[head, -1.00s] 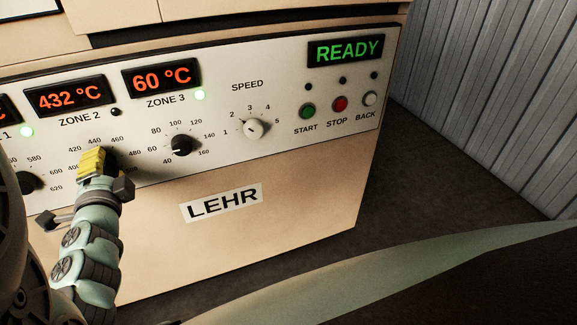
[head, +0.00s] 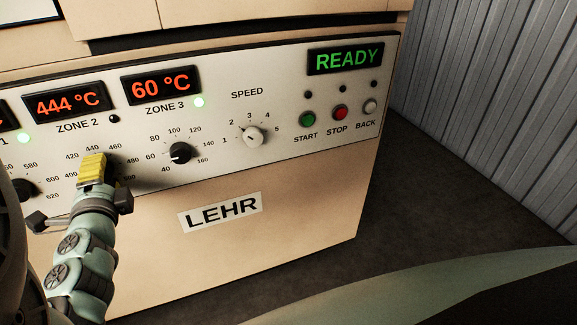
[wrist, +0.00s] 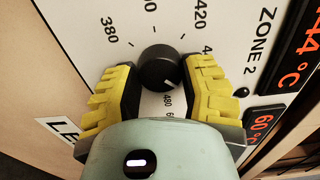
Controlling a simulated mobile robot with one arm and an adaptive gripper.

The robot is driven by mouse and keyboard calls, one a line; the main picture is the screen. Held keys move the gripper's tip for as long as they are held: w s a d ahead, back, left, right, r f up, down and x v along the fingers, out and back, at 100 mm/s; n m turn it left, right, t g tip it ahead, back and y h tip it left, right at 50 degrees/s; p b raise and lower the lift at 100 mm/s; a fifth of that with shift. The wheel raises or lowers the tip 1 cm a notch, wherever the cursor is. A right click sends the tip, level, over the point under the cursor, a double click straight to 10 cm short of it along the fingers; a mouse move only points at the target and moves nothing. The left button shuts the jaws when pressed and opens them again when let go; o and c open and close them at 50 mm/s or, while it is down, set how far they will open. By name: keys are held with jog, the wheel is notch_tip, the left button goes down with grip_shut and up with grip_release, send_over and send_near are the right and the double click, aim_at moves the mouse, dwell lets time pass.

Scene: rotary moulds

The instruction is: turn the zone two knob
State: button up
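The zone two knob (wrist: 159,66) is round and black. In the wrist view it sits between the two yellow-padded fingers of my gripper (wrist: 162,72), which are closed in on its opposite sides. A pale mark shows near its lower-right edge, on the side of the 480 label. In the head view my gripper (head: 101,170) is at the zone two dial and hides the knob. The zone two display (head: 68,102) reads 444 °C, and the small lamp (head: 114,119) beside its label is dark.
To the right are the zone 3 knob (head: 180,153), the speed knob (head: 254,136), and the start (head: 308,119), stop (head: 341,112) and back (head: 370,107) buttons. A zone 1 knob (head: 24,189) is partly hidden at left. The READY display (head: 345,57) is lit green.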

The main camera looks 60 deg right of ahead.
jog(key=o, duration=0.5)
jog(key=v, duration=0.7)
jog(key=shift+a, duration=0.15)
jog(key=shift+s+r, duration=0.1)
jog(key=shift+s, duration=0.05)
dwell(0.3)
